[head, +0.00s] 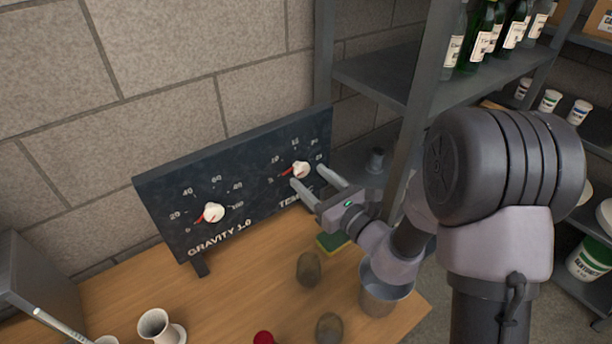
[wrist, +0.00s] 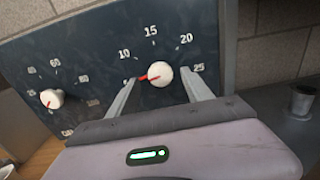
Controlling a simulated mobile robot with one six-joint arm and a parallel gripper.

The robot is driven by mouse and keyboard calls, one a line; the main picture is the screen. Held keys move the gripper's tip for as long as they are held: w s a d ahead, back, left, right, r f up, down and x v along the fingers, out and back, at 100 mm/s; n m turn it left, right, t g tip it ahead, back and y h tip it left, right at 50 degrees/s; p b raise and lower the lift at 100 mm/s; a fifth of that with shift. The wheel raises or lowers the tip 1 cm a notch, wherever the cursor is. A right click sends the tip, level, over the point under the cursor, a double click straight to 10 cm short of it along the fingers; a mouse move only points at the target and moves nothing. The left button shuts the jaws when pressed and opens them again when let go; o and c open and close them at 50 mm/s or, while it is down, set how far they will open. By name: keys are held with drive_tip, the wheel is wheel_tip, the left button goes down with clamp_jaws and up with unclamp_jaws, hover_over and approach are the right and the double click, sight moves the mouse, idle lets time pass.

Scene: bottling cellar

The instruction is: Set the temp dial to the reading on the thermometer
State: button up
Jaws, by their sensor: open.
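The temp dial is a white knob (head: 301,169) with a red pointer, on the right of a dark panel (head: 240,172). In the wrist view the temp knob (wrist: 159,76) sits among the numbers 10, 15, 20 and 25. Its pointer aims left and slightly down, toward a low mark partly hidden by my left finger. My gripper (head: 313,184) is open just in front of the knob; in the wrist view its fingers (wrist: 158,87) straddle the knob, and contact cannot be told. A pale slanted rod (head: 60,324) at lower left may be the thermometer; no reading is legible.
A gravity dial (head: 213,212) is on the panel's left. On the wooden table (head: 235,293) are a sponge (head: 333,243), a metal pail (head: 384,293), two dark rounded objects (head: 309,268) and a white vessel (head: 156,325). A metal shelf (head: 385,75) with bottles stands close at right.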

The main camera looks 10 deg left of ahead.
sight(300, 168)
drive_tip(key=shift+x, duration=1.4)
drive_tip(key=shift+c, duration=0.2)
clamp_jaws()
